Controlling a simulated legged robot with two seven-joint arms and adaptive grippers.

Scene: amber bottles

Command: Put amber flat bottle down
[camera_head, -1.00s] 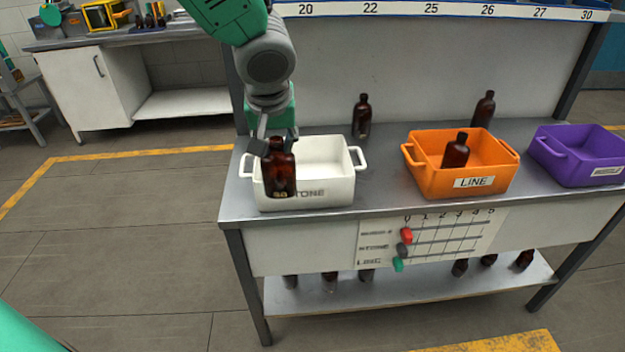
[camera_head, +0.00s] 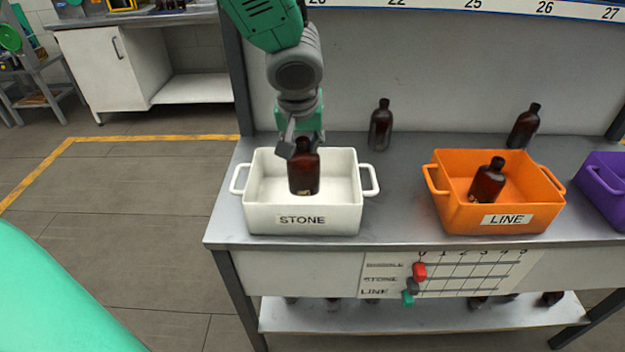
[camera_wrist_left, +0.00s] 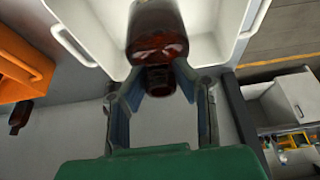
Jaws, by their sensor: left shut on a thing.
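The amber flat bottle (camera_head: 304,174) is dark brown and stands roughly upright inside the outline of the white bin (camera_head: 259,217) labelled STONE. My left gripper (camera_head: 303,145) comes from above and is shut on the bottle's neck. In the left wrist view the bottle (camera_wrist_left: 157,38) extends away from the fingers (camera_wrist_left: 157,88) into the white bin (camera_wrist_left: 254,20). Whether its base touches the bin floor I cannot tell. My right gripper is not in view.
An orange bin (camera_head: 460,214) labelled LINE holds another amber bottle (camera_head: 488,180). A purple bin (camera_head: 606,200) stands at the right edge. Two amber bottles, one behind the white bin (camera_head: 381,125) and one farther right (camera_head: 524,126), stand at the back of the grey bench (camera_head: 400,208).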

